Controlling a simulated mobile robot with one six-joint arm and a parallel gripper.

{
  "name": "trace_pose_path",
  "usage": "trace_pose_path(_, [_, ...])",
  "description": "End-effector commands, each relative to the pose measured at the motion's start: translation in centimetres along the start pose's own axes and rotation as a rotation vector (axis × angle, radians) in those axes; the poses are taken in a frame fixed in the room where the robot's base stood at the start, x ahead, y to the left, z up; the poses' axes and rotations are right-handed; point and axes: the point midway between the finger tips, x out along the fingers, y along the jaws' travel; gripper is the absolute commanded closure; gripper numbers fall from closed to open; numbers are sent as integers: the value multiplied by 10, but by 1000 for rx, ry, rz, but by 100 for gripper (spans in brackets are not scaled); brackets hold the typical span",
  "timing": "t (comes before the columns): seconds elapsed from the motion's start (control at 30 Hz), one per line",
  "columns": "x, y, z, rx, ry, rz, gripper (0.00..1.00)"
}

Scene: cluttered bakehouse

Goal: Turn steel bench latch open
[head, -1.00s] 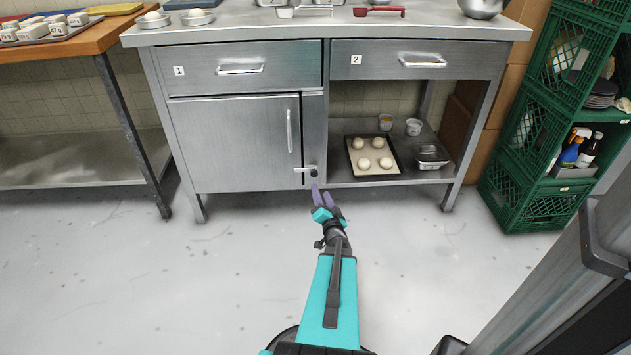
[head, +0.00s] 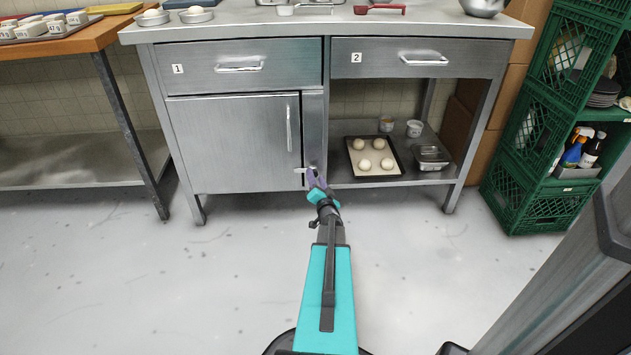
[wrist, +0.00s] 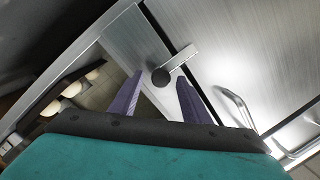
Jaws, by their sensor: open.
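The steel bench latch is a small bar on a dark round pivot at the lower right edge of the bench's cupboard door (head: 235,145). In the wrist view the latch bar (wrist: 183,57) extends from the pivot (wrist: 160,76) across the gap onto the door (wrist: 215,70). In the head view the bar's left end (head: 299,170) shows, and my gripper hides the pivot. My gripper (head: 314,176) is open, its purple fingers pointing at the latch. In the wrist view the gripper's fingertips (wrist: 158,80) lie either side of the pivot and bar. I cannot tell whether they touch. The door is shut.
To the right, the open shelf holds a tray of dough balls (head: 397,168) and a steel pan (head: 431,156). Green crates (head: 520,205) stand further right. A vertical door handle (head: 289,129) is above the latch. The floor before the bench is clear.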

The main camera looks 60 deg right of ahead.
Motion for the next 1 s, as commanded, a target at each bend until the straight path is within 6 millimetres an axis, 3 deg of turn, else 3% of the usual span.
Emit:
trace_pose_path(0.27, [0,0,0,0,0,0,59])
trace_pose_path(0.5, [0,0,0,0,0,0,99])
trace_pose_path(0.63, [-5,-4,3,0,-1,-1,100])
trace_pose_path(1.0, [3,-9,6,23,-6,-14,100])
